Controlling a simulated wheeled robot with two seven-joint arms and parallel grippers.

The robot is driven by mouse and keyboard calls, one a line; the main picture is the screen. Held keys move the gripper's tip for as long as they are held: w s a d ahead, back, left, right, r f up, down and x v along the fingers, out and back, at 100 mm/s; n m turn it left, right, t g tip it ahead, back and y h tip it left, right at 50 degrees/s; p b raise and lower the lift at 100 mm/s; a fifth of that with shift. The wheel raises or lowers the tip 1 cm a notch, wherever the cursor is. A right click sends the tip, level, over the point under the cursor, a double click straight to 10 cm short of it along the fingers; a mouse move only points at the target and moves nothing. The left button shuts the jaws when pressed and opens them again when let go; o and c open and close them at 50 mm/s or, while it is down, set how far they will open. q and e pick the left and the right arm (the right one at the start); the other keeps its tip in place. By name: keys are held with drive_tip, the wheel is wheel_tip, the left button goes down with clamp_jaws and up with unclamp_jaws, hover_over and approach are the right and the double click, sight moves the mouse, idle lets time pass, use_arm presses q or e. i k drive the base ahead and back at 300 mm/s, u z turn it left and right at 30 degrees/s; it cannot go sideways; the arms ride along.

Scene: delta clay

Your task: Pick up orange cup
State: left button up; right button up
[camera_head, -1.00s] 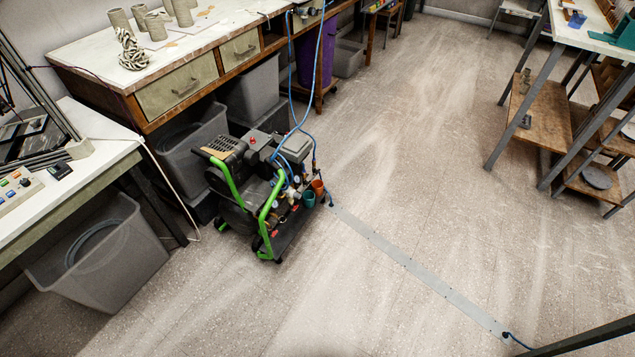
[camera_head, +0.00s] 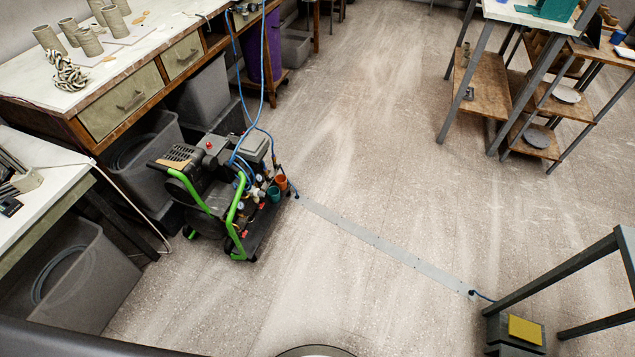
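A small orange cup (camera_head: 281,182) sits on the front right part of a green-framed air compressor (camera_head: 223,190) on the floor. A teal cup (camera_head: 273,195) is just beside it, a little nearer to me. The orange cup looks upright, and its base is hard to make out. Neither of my grippers shows in the head view.
Workbenches (camera_head: 118,71) with clay pots and grey bins (camera_head: 75,283) line the left. A floor strip (camera_head: 385,245) crosses otherwise open floor. Blue hoses rise from the compressor.

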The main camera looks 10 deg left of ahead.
sight(280, 180)
drive_tip(key=z, duration=0.75)
drive_tip(key=i, duration=4.05)
drive_tip(key=u, duration=2.6)
